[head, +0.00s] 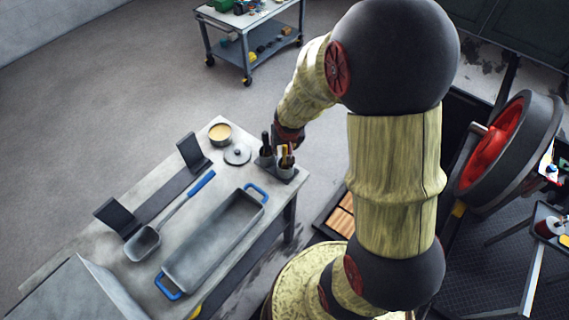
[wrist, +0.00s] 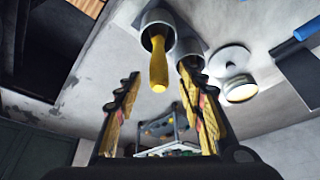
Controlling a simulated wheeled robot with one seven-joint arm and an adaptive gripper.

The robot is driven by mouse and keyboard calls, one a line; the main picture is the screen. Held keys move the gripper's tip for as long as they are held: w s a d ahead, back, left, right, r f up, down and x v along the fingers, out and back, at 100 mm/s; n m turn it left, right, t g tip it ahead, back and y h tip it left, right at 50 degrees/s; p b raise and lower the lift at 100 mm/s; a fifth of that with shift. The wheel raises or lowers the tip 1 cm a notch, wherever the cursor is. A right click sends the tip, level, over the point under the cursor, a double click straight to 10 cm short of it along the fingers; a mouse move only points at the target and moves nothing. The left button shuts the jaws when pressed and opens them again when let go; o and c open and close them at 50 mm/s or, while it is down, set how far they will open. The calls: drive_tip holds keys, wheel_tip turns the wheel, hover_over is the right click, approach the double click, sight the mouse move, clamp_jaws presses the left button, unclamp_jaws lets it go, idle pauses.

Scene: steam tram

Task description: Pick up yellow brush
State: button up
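The yellow brush (wrist: 158,66) shows in the wrist view with its yellow handle sticking out of a grey metal cup (wrist: 155,20). My gripper (wrist: 163,95) is open, with its two fingers apart on either side of the space below the handle's end. The handle's end lies between the fingers in the picture; I see no contact. In the head view my gripper (head: 288,138) is over the cups at the table's right corner and is partly hidden by my arm. A yellowish handle (head: 286,154) shows in the right cup there.
A second cup (wrist: 190,62) stands beside the first. A wheeled cart (head: 246,45) stands behind.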

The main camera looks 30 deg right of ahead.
drive_tip(key=b+x, duration=0.2)
drive_tip(key=x, duration=0.3)
drive_tip(key=shift+d+f, duration=0.1)
drive_tip(key=shift+f, duration=0.05)
drive_tip(key=c, duration=0.3)
clamp_jaws()
